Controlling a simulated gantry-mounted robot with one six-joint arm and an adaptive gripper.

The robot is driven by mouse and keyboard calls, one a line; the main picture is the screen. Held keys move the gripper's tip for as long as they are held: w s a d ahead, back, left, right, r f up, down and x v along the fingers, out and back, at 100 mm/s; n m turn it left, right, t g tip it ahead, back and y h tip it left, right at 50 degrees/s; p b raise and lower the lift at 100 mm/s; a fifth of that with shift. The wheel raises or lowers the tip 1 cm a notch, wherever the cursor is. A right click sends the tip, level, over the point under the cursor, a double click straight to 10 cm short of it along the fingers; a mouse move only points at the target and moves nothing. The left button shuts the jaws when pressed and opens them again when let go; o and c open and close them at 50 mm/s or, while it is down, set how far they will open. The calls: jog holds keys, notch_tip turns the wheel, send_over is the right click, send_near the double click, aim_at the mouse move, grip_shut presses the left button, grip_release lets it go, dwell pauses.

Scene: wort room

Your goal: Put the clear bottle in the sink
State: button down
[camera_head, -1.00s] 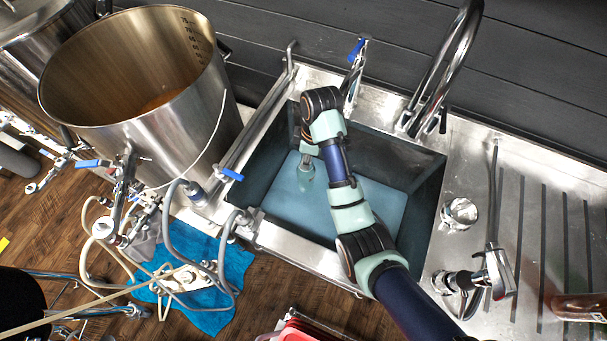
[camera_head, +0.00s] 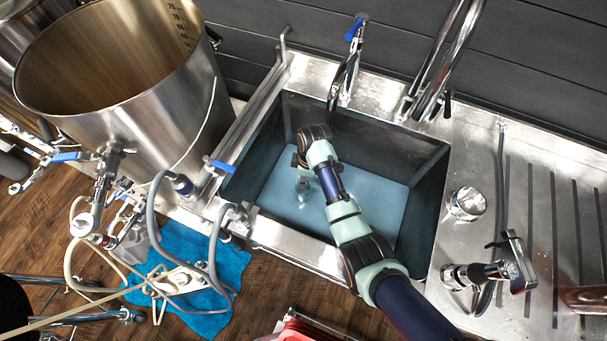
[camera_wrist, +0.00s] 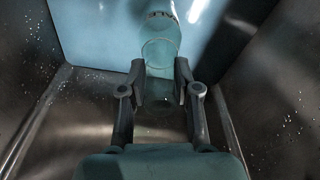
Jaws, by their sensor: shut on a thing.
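The clear bottle (camera_wrist: 160,50) is between the two fingers of my gripper (camera_wrist: 159,84) in the wrist view, and the fingers are shut on it. In the head view the clear bottle (camera_head: 303,188) shows below my gripper (camera_head: 302,166), inside the sink (camera_head: 420,200). The sink is a dark-walled basin with a pale blue floor. The bottle is low in the basin, near its left side. I cannot tell whether its base touches the floor.
A large steel pot (camera_head: 140,90) stands left of the sink. A blue-handled tap (camera_head: 347,65) and a tall curved faucet (camera_head: 440,60) rise behind the basin. A ribbed drainboard (camera_head: 550,210) lies to the right. The basin's right part is clear.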

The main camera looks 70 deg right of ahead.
notch_tip(320, 180, down, 3)
jog(key=shift+r, duration=0.25)
jog(key=c, duration=0.8)
grip_release()
jog(key=shift+f, duration=0.2)
jog(key=shift+r, duration=0.1)
jog(key=r+p, duration=0.1)
jog(key=r, duration=0.3)
jog(key=s+r+p, duration=0.1)
jog(key=r, duration=0.3)
jog(key=r+p, duration=0.1)
jog(key=r, duration=0.3)
jog(key=shift+s+d+p, duration=0.15)
jog(key=shift+s+p, duration=0.05)
jog(key=shift+p, duration=0.15)
